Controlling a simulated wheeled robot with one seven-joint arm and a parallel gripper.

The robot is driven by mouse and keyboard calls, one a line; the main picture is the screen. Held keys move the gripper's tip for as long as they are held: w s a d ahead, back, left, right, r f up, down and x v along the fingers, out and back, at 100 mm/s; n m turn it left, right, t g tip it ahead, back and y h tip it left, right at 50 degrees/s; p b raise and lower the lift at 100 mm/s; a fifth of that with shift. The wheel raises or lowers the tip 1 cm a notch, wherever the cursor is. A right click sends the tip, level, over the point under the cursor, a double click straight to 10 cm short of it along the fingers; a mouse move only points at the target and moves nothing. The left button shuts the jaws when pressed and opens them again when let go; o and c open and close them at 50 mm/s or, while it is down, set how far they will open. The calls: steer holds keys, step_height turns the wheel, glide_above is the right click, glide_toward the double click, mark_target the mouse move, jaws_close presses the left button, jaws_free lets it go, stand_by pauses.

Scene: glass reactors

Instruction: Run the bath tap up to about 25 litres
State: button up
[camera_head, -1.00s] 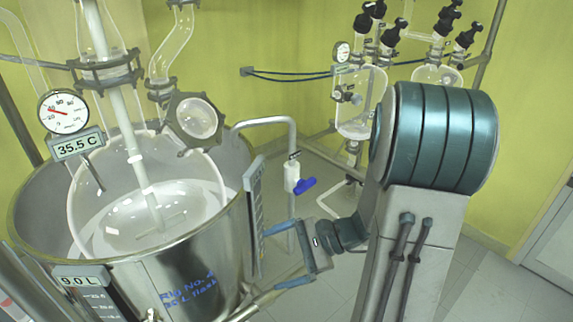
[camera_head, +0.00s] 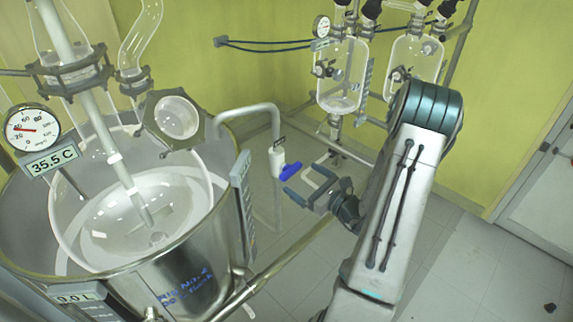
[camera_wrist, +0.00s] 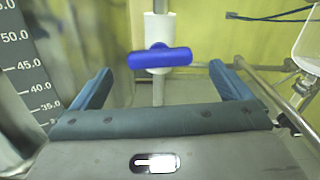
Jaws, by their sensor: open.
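The bath tap has a white valve body (camera_head: 277,162) on a bent metal pipe (camera_head: 250,110) that reaches over the bath rim. Its blue handle (camera_head: 291,171) also shows in the wrist view (camera_wrist: 160,58), lying crosswise. My gripper (camera_head: 305,182) is open and empty, just right of the handle. In the wrist view its fingers (camera_wrist: 161,72) stand either side of the handle, which appears ahead of them; I see no contact. The steel bath (camera_head: 190,270) surrounds a round glass vessel. The litre display (camera_head: 75,298) is at the lower left; its first digit is hard to read.
A level scale (camera_head: 243,190) stands on the bath's right side, large in the wrist view (camera_wrist: 22,65). The temperature display (camera_head: 52,160) reads 35.5 C. Glass vessels (camera_head: 343,75) on a metal frame stand behind my arm.

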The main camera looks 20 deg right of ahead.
mark_target(294, 173)
steer(key=p+x, duration=0.2)
steer(key=x, duration=0.5)
steer(key=shift+w+a, duration=0.15)
steer(key=shift+w, duration=0.15)
